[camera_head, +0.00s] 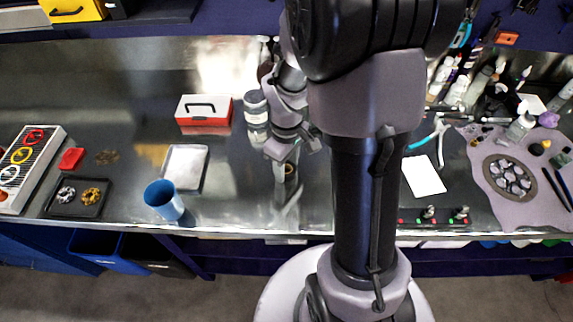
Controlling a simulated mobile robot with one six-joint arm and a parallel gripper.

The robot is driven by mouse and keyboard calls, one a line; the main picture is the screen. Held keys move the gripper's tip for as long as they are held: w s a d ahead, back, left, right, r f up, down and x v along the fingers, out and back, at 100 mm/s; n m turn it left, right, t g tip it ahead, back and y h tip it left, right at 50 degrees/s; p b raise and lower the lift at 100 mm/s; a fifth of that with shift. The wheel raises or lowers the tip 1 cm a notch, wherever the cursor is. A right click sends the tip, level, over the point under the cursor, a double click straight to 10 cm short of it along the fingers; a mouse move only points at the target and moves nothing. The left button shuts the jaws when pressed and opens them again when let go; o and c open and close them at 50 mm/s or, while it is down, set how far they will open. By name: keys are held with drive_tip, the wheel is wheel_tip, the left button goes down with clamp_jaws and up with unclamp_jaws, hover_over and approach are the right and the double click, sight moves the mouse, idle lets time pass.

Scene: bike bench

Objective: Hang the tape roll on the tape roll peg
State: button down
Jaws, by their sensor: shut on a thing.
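My gripper (286,158) is over the middle of the metal bench, left of my arm's dark column, pointing down. It is shut on a small dark thing with a tan middle, which looks like the tape roll (288,169). The roll is partly hidden by the gripper, and I cannot tell its gap to the bench top. I cannot make out the tape roll peg in this view; my arm covers part of the bench and the back wall.
A blue cup (163,199), a pale tray (185,166), a red and white box (203,111) and a pale jar (255,110) stand left of my gripper. A white card (424,175) and a grey mat (487,187) lie right. The bench between cup and gripper is clear.

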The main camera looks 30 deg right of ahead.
drive_tip(key=c, duration=0.7)
unclamp_jaws()
drive_tip(key=shift+f, duration=0.1)
drive_tip(key=shift+c, duration=0.2)
